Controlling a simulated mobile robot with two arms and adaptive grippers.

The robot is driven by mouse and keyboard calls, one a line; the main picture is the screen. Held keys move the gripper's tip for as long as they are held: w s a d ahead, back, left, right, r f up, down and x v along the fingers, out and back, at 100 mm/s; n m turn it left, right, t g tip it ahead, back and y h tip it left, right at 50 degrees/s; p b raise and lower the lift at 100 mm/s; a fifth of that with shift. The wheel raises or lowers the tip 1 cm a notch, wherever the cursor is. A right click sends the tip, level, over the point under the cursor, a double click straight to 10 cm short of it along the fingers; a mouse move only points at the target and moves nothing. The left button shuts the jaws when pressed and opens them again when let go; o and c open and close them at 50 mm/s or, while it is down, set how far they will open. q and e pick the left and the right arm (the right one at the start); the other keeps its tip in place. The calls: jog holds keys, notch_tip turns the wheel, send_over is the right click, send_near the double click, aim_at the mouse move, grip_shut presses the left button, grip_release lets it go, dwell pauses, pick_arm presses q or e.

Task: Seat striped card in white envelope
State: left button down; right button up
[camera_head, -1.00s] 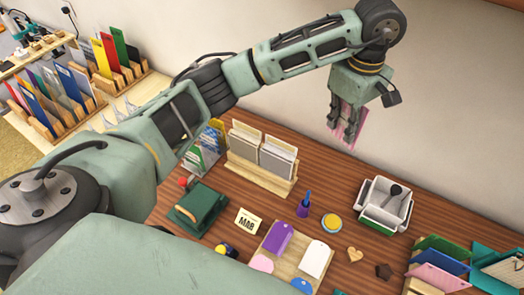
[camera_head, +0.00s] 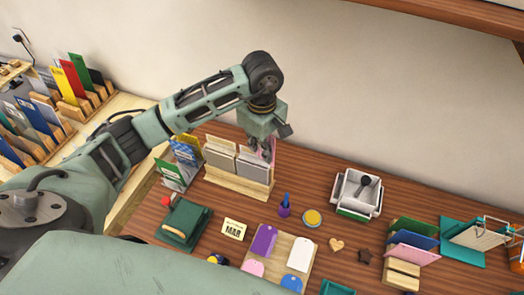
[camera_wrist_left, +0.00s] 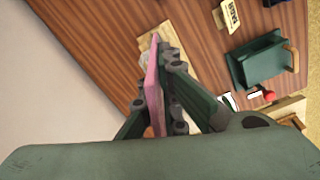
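My left gripper (camera_head: 267,150) is shut on a thin pink card (camera_head: 273,146), at the right end of a wooden rack (camera_head: 238,184). In the left wrist view the pink card (camera_wrist_left: 153,90) shows nearly edge-on between the fingers; stripes cannot be made out. The rack holds two pale grey-white envelope-like pieces side by side, a left one (camera_head: 220,158) and a right one (camera_head: 249,165), with cream tops behind them. I cannot tell which is the white envelope. The gripper partly hides the rack's right end, and contact between card and rack is unclear. My right gripper is out of view.
Left of the rack stands a holder with colored cards (camera_head: 183,160). In front are a green box (camera_head: 184,222), a MAR card (camera_head: 233,229) and a purple tag (camera_head: 263,241). A grey-white bin (camera_head: 356,193) stands to the right. Bare table lies between rack and bin.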

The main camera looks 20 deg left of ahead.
pick_arm(q)
notch_tip(320, 180, down, 3)
jog(key=shift+r+p, duration=0.1)
jog(key=shift+p, duration=0.4)
jog(key=shift+f+b, duration=0.6)
jog(key=shift+b, duration=0.05)
jog(key=c, duration=2.3)
grip_release()
jog(key=shift+o, duration=0.2)
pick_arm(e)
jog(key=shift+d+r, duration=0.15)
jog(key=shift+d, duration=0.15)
pick_arm(q)
jog(key=shift+r, duration=0.2)
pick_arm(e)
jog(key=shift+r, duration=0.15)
